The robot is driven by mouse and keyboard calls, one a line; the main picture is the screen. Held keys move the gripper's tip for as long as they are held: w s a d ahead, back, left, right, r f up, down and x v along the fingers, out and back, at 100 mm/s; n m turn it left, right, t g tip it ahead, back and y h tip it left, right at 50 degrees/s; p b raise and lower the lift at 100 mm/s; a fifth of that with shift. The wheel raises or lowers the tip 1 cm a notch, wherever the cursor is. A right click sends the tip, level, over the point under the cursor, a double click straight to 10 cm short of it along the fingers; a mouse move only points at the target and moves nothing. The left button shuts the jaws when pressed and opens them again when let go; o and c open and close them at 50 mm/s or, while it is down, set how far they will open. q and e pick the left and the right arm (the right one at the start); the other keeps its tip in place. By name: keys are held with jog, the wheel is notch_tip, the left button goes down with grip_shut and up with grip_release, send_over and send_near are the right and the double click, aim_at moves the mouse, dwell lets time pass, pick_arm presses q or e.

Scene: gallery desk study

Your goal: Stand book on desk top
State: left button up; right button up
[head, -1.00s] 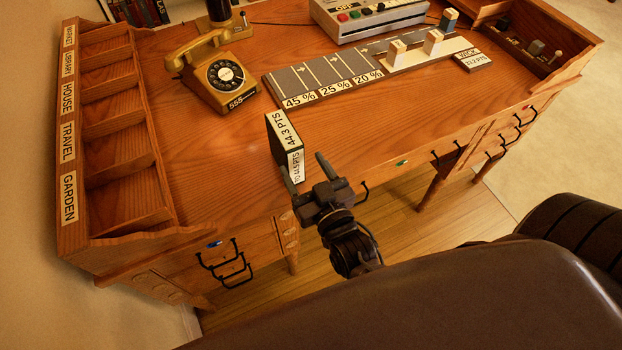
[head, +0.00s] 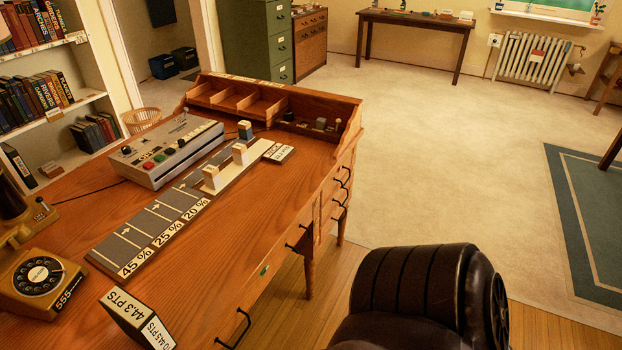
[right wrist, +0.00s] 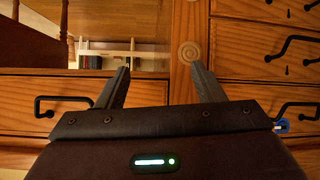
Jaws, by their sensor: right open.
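The book is not visible there. My left gripper is in neither current view.
A rotary telephone (head: 38,275), a marked grey strip with white blocks (head: 165,222) and a switch box (head: 165,150) occupy the desk. A brown leather chair (head: 415,290) stands at the desk's right front. Black drawer handles (right wrist: 290,48) project near my right gripper.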

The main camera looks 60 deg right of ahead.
jog(key=s+d+f+g, duration=0.3)
jog(key=s+f+g, duration=0.2)
jog(key=s+f, duration=0.7)
jog(key=s+d+f+g+h, duration=0.1)
jog(key=s+d+f+g, duration=0.2)
jog(key=s+f, duration=0.9)
jog(key=shift+s+g, duration=0.2)
jog(key=shift+g, duration=1)
jog(key=shift+d, duration=0.1)
